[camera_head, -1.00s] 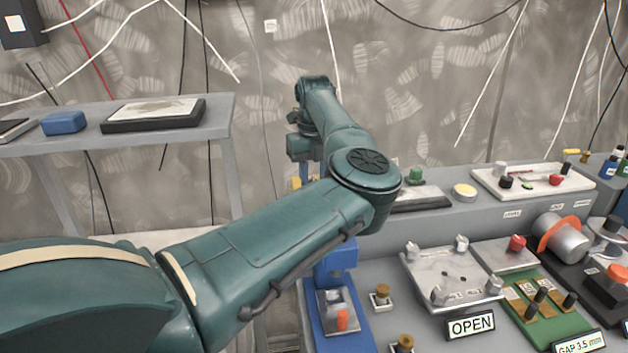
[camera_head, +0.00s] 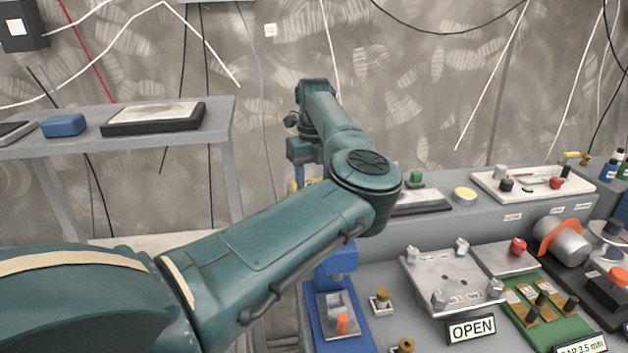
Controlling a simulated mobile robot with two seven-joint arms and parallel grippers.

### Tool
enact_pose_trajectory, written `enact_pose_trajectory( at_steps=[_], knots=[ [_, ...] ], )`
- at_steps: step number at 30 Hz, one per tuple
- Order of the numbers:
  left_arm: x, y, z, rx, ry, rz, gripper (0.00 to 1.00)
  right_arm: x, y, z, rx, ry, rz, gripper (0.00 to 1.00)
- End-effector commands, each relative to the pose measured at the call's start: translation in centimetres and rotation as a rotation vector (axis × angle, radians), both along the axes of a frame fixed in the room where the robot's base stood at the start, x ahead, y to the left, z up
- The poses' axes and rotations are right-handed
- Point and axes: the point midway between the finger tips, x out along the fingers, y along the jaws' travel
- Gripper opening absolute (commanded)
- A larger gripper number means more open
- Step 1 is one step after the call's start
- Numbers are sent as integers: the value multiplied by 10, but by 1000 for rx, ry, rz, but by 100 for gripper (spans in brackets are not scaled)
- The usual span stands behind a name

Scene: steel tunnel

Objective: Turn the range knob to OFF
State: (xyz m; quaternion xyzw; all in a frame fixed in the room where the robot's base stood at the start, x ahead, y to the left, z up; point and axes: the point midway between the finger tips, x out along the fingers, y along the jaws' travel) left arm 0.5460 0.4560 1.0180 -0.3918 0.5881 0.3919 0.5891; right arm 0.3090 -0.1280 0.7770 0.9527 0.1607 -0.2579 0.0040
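I cannot make out a range knob or an OFF mark in this view. My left arm (camera_head: 265,235) comes in from the left and crosses the middle. Its forearm reaches back over the far bench, and its wrist end (camera_head: 303,150) points downward. My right arm and gripper are not in view.
A metal plate with corner clamps (camera_head: 450,277), an OPEN label (camera_head: 472,328), a blue press (camera_head: 337,285) and a green board (camera_head: 550,315) stand on the right bench. A white panel with knobs (camera_head: 530,182) lies on the raised ledge. A grey shelf (camera_head: 222,115) stands left.

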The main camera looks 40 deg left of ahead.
Motion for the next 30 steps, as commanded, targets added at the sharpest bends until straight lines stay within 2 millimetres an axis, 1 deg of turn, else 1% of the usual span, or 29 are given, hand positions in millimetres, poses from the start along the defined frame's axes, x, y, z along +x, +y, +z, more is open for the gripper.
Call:
enact_pose_trajectory(
  at_steps=[8, 11, 14, 24, 27, 30],
  knots=[
    [0, 0, 0, -1, 0, -1, 52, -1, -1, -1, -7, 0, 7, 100],
    [0, 0, 6, 0, 0, -1, 52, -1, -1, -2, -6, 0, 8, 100],
    [1, 0, 21, 1, -4, -2, 52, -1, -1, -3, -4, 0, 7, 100],
    [0, 0, 96, 1, -4, -2, 52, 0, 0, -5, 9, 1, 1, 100],
    [0, 0, 113, -1, -2, -1, 52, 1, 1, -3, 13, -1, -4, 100],
    [0, 0, 124, 0, -1, -2, 52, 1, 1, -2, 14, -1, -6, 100]
  ],
)
